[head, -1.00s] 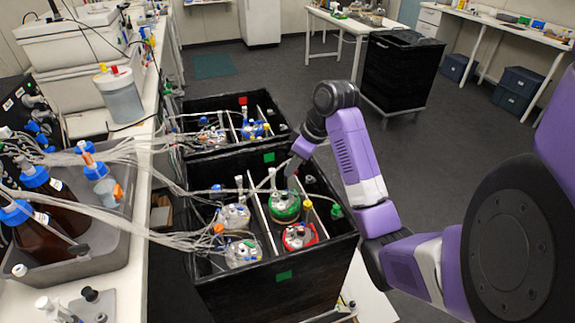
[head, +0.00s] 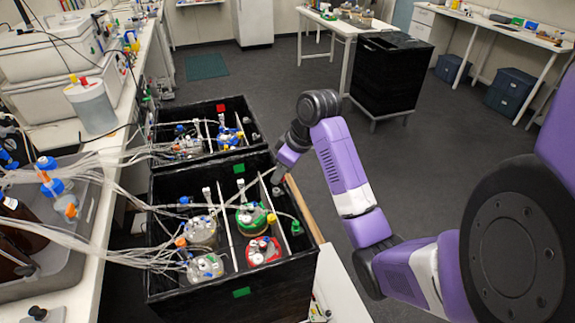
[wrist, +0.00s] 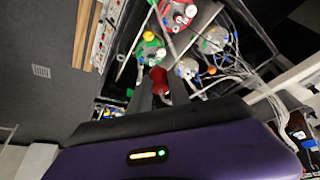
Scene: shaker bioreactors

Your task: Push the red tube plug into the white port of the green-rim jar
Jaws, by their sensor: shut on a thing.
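The green-rim jar (head: 250,219) stands in the right half of the near black box. It also shows in the wrist view (wrist: 151,53), just beyond my fingers. Small white fittings show on its lid, but I cannot tell for certain which is the white port. My gripper (head: 279,177) is above the box's right rear part, behind and right of the jar. In the wrist view my gripper (wrist: 154,96) is shut on the red tube plug (wrist: 158,79). The plug is apart from the jar's lid as far as I can see; its tip is unclear. In the head view the plug is hidden.
A red-rim jar (head: 263,251) stands in front of the green-rim jar. Two clear-lidded jars (head: 201,231) (head: 205,268) stand left of a thin divider. Many clear tubes (head: 125,255) run from the left bench into the box. Its black walls (head: 240,304) surround the jars.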

